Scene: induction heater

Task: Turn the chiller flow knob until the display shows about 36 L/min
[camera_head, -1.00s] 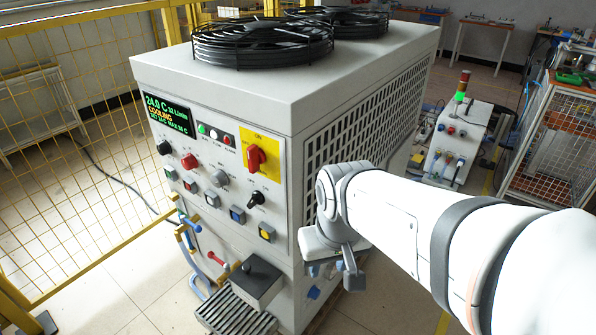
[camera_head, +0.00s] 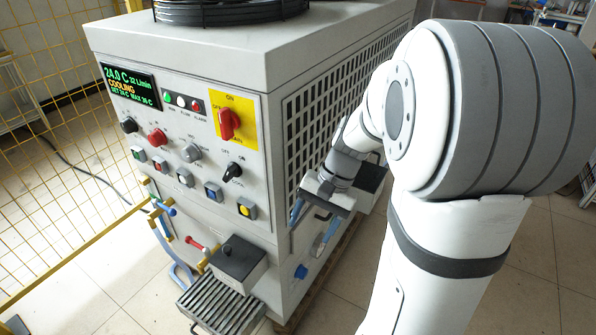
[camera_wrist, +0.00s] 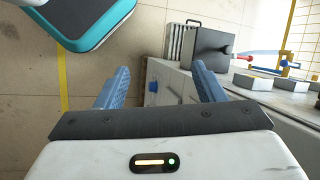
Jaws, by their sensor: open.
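The chiller's display (camera_head: 132,86) is at the upper left of the front panel and reads 24.0 C, 32 L/min, COOLING. Below it are a black knob (camera_head: 129,125), a red knob (camera_head: 157,136), a grey knob (camera_head: 191,153) and a black selector (camera_head: 232,171); their labels are too small for me to tell which is the flow knob. My gripper (camera_head: 310,222) hangs beside the chiller's right side, apart from the front panel. In the wrist view my gripper (camera_wrist: 160,88) is open and empty, its blue fingers spread. No panel knob shows clearly there.
A red main switch (camera_head: 228,123) on a yellow plate sits at the panel's upper right. A row of push buttons includes a yellow one (camera_head: 246,208). A dark box (camera_head: 238,257) juts out low on the front. A yellow mesh fence (camera_head: 60,150) stands left. The floor in front is open.

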